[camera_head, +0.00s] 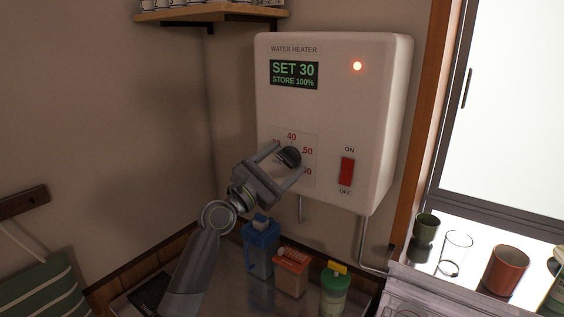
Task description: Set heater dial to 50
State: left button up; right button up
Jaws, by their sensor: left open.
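The white water heater (335,120) hangs on the wall in the head view. Its display (294,74) reads SET 30, STORE 100%. The dark round dial (290,157) sits low on its front, with red 40 and 50 marks showing above and right of it. Other marks are partly hidden by my gripper. My left gripper (290,160) is open, its two fingers on either side of the dial. I cannot tell whether they touch it. My right gripper is not in view.
A red ON/OFF switch (346,172) sits right of the dial, and a lamp (357,66) glows above. Below stand a blue container (262,250), an orange container (291,273) and a green container (335,291). Cups, including a red-brown one (505,268), stand by the window.

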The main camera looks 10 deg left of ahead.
pick_arm(q)
jog(key=shift+c, duration=0.5)
jog(key=c, duration=0.8)
jog(key=shift+m, duration=0.3)
